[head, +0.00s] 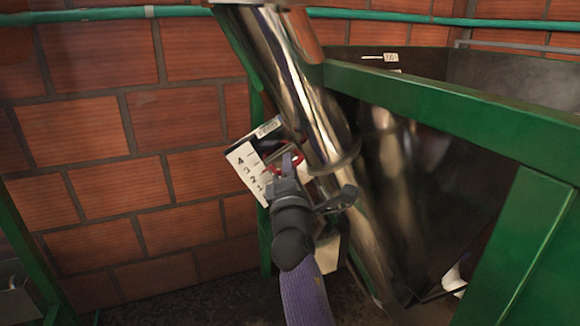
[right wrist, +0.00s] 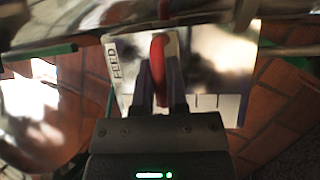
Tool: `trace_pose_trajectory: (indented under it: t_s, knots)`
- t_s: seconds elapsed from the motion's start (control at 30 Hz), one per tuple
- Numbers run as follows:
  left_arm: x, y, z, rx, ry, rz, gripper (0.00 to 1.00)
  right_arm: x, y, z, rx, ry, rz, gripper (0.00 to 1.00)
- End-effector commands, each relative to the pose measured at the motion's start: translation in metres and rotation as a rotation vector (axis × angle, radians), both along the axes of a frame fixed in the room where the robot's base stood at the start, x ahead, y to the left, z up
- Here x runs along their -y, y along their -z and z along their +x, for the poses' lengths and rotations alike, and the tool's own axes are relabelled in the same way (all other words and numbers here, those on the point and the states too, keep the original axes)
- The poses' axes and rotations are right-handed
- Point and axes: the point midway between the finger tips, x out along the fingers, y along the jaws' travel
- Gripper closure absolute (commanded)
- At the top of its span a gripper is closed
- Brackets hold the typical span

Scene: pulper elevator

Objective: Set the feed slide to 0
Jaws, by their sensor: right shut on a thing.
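The feed slide's scale plate (head: 246,173) is white with black numbers and sits on the side of a shiny metal tube. The numbers run from 4 at the top down past 1; my gripper and arm cover part of the lower end. The slide's red handle (head: 296,160) shows beside the upper-middle numbers; its exact mark cannot be told. My right gripper (head: 287,165) is at the handle. In the right wrist view the red handle (right wrist: 159,68) stands between its two fingers, which are shut on it. The plate there reads FEED (right wrist: 116,62). My left gripper is not in view.
The metal tube (head: 290,75) slants down from upper left to lower right. A green-framed metal hopper (head: 440,105) fills the right side. A brick wall (head: 110,130) stands behind, and a green post (head: 25,235) is at the left. Room left of the plate is clear.

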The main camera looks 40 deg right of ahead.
Motion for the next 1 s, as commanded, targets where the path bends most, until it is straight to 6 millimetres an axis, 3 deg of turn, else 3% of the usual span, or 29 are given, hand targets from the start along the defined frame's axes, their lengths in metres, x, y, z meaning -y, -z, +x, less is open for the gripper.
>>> trace_pose_trajectory:
  t_s: [0.27,0.6,0.9,0.93,1.0]
  knots:
    - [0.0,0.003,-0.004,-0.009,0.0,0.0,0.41,0.002,0.006,0.0,-0.002,0.0,-0.002,1.0]
    - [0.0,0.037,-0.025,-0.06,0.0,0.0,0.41,0.029,0.066,-0.006,-0.008,0.001,-0.001,1.0]
    - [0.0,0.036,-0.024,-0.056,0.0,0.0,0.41,0.032,0.066,-0.008,-0.007,0.001,0.004,1.0]
    - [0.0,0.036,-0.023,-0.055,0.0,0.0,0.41,0.032,0.066,-0.007,-0.008,0.002,0.005,0.79]
    - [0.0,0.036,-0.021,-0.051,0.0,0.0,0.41,0.032,0.065,-0.007,-0.007,0.001,0.004,0.64]
